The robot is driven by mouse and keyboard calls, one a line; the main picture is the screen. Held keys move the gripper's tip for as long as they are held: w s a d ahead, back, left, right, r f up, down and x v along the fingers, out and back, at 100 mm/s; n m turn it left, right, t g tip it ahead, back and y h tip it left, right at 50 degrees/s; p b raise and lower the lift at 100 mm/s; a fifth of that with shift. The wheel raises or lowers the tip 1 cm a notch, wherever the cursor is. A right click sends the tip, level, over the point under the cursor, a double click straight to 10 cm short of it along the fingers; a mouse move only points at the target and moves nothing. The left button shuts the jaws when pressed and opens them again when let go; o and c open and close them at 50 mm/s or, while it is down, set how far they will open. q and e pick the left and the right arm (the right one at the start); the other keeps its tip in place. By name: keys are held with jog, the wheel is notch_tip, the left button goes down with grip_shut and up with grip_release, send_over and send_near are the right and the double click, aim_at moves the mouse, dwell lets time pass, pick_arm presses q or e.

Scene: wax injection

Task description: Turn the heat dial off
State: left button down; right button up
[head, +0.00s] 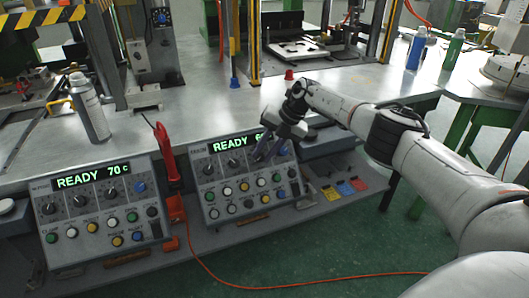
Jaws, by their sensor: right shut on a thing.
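Two grey control panels stand at the front of the bench. The left panel (66,214) has a green display reading "READY 70 C". The right panel (217,181) reads "READY 6", with the rest hidden by my gripper. Each has a row of dark dials above rows of coloured buttons. My right gripper (264,155) comes from the right and points down at the right part of the right panel's dial row. It is shut on a dial there, which its fingers mostly hide. The dial labels are too small to read. My left gripper is out of view.
A red-orange tool (167,165) stands between the panels, and an orange cable (300,283) runs over the floor. A spray can (90,108) stands on the metal bench (200,112) behind.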

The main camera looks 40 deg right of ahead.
jog(key=shift+f, duration=0.1)
jog(key=o, duration=1.1)
jog(key=shift+c, duration=0.2)
jog(key=p+v, duration=0.1)
jog(key=v, duration=0.9)
